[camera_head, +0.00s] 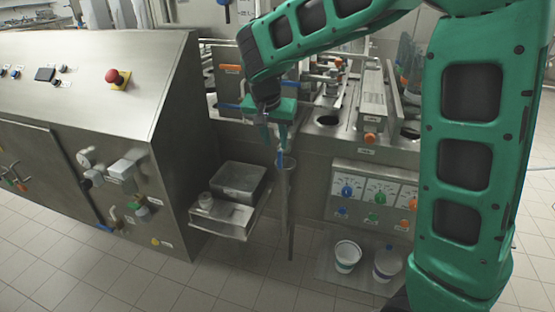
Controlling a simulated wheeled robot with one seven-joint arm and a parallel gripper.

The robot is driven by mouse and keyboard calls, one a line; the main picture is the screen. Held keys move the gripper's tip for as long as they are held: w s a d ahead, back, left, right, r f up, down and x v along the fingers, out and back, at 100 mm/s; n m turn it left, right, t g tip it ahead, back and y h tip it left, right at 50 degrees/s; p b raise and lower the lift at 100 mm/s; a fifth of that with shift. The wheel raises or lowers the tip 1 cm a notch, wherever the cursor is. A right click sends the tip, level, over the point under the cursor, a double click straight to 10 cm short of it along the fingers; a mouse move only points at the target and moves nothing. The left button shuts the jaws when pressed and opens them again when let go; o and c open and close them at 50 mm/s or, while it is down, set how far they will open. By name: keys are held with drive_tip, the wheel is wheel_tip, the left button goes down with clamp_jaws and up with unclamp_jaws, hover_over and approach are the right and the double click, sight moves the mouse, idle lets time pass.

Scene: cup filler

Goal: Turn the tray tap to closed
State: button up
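My green gripper (275,139) points down in front of the machine's front panel, in the middle of the view. A small blue lever (280,160) shows just below its fingertips, at the top of a thin upright metal pipe (290,210); it looks like the tray tap. The fingertips overlap or sit very close to the lever. I cannot tell whether they touch it or grip it. The lever's exact angle is too small to read.
A steel control cabinet (110,80) with a red emergency button (117,78) stands at the left. A panel of coloured knobs (372,193) is right of the pipe. Two white cups (347,257) stand on a low plate below it. The tiled floor in front is clear.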

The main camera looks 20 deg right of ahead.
sight(279, 154)
drive_tip(key=x, duration=1)
drive_tip(key=shift+s, duration=0.15)
clamp_jaws()
